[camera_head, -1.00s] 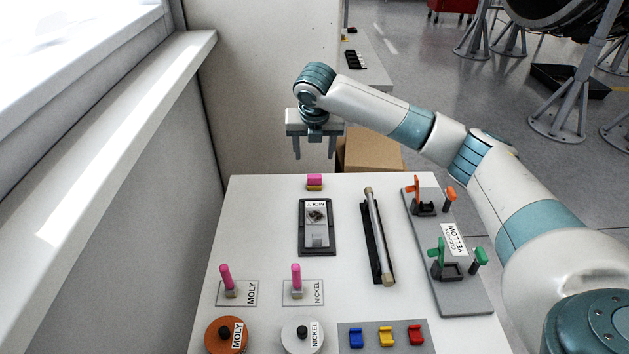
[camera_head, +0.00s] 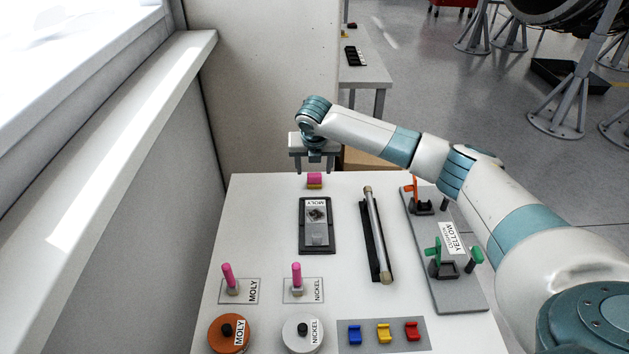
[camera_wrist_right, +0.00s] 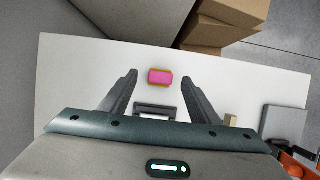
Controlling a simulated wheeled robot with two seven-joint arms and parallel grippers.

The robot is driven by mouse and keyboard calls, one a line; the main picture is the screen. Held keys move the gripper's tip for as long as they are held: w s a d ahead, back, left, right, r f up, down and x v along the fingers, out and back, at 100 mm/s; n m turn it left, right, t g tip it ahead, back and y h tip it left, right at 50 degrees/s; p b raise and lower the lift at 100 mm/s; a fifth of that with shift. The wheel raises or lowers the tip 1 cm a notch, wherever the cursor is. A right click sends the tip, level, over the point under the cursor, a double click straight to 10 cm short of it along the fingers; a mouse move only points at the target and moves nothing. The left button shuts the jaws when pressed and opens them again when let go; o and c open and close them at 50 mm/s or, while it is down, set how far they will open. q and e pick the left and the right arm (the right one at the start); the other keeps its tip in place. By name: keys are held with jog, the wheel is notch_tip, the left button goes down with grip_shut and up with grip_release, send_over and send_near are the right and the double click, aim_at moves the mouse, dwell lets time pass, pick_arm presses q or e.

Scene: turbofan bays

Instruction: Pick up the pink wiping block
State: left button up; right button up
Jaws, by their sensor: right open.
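The pink wiping block (camera_head: 314,179) lies at the far edge of the white table, with a yellowish layer under its pink top. It also shows in the right wrist view (camera_wrist_right: 160,77), between and beyond the fingertips. My right gripper (camera_head: 314,170) is open and empty, fingers pointing down, above and close to the block in the head view. In the right wrist view the open fingers (camera_wrist_right: 160,75) stand on either side of the block, apart from it. My left gripper is not in view.
A black tray labelled MOLY (camera_head: 317,240) lies just in front of the block. A rod (camera_head: 377,235) on a black holder and a grey rack (camera_head: 457,290) stand to the right. Cardboard boxes (camera_wrist_right: 228,22) are beyond the table's far edge.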

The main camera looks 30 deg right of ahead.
aim_at(314, 174)
jog(key=shift+w+d+f+p, duration=0.1)
jog(key=shift+f+p, duration=0.35)
jog(key=shift+f, duration=0.15)
jog(key=shift+p+x, duration=0.5)
jog(key=shift+x, duration=1.45)
jog(key=c, duration=1.1)
